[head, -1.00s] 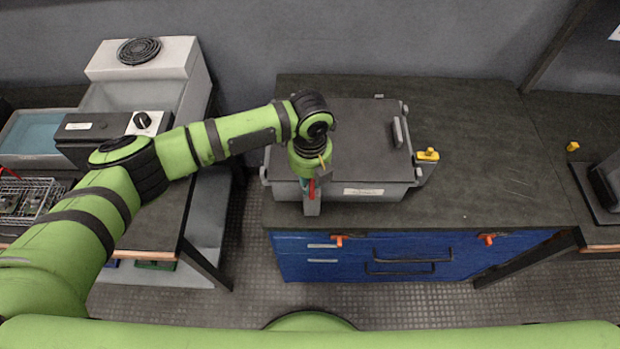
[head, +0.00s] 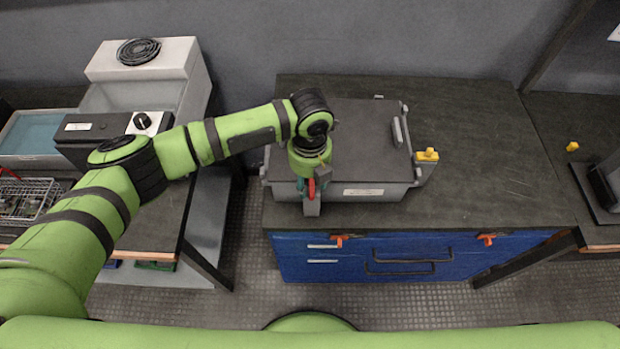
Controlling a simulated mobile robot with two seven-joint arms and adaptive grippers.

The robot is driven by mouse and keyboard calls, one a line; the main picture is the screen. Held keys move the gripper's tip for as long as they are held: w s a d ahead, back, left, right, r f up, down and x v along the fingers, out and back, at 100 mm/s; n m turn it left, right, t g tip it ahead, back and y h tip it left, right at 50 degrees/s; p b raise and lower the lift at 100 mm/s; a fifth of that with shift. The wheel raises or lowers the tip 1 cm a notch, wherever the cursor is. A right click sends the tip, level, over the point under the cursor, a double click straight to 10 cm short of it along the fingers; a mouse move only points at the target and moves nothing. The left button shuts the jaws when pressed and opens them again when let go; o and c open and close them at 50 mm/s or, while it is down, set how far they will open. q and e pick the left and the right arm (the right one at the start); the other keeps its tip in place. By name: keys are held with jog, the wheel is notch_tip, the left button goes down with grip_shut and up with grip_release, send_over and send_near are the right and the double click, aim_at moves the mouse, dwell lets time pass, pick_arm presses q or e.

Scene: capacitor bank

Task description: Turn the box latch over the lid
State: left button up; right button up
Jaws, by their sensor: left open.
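The grey box (head: 338,192) stands on the dark worktop with its dark lid (head: 360,135) lying closed on top. A handle (head: 397,131) is on the lid's right part. A grey bracket with a yellow knob (head: 428,155) stands at the box's right side; I cannot tell for sure whether it is the latch. My left gripper (head: 312,203) points down at the box's front edge, left of its label. It is open, and the wrist above it hides part of the lid and front wall. I cannot tell whether it touches the box. My right gripper is not in view.
The worktop (head: 495,150) is clear to the right of the box. Below it is a blue cabinet (head: 410,255) with orange latches. A left bench holds a black unit with a knob (head: 143,121) and a wire basket (head: 28,198). Another yellow knob (head: 572,146) is at the far right.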

aim_at(310, 184)
pick_arm(q)
notch_tip(310, 184, up, 12)
jog(key=shift+f, duration=0.15)
dwell(0.6)
